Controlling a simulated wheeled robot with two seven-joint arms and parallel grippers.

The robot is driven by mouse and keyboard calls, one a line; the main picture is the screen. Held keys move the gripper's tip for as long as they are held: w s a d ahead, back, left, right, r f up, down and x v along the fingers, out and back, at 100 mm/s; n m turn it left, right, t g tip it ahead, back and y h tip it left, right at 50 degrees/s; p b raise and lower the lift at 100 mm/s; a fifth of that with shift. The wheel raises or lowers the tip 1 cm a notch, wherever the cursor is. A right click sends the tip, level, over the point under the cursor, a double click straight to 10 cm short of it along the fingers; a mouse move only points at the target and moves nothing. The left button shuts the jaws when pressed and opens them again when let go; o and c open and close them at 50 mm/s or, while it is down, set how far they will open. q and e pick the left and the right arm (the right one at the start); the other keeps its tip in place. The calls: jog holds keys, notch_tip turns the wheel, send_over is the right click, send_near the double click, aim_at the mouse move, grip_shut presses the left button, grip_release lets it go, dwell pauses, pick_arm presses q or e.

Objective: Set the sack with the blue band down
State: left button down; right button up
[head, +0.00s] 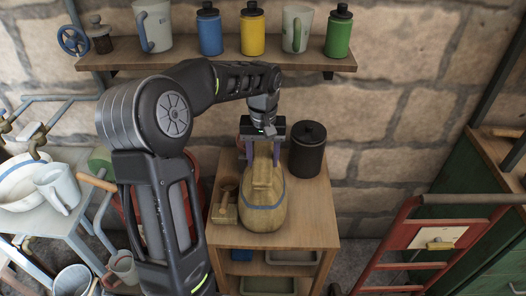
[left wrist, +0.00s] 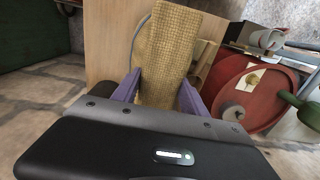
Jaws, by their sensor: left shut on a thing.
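The tan sack with the blue band (head: 262,200) is upright on or just over the wooden cabinet top (head: 309,215); I cannot tell if its base touches. My left gripper (head: 262,146) is above it, its purple fingers shut on the sack's narrow upper part. In the left wrist view the woven sack (left wrist: 165,55) shows between the two purple fingers (left wrist: 157,92). My right gripper is not in view.
A dark lidded canister (head: 307,150) stands right behind the sack, and a small wooden box (head: 224,200) sits to its left. A wall shelf (head: 215,58) with mugs and bottles is above. The cabinet top's front right is clear. A red ladder-like frame (head: 425,230) stands right.

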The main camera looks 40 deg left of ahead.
pick_arm(q)
jog(key=shift+w+r, duration=0.1)
jog(key=shift+r, duration=0.05)
jog(key=c, duration=1.1)
grip_release()
jog(key=shift+f, duration=0.25)
jog(key=o, duration=0.5)
jog(key=shift+r, duration=0.1)
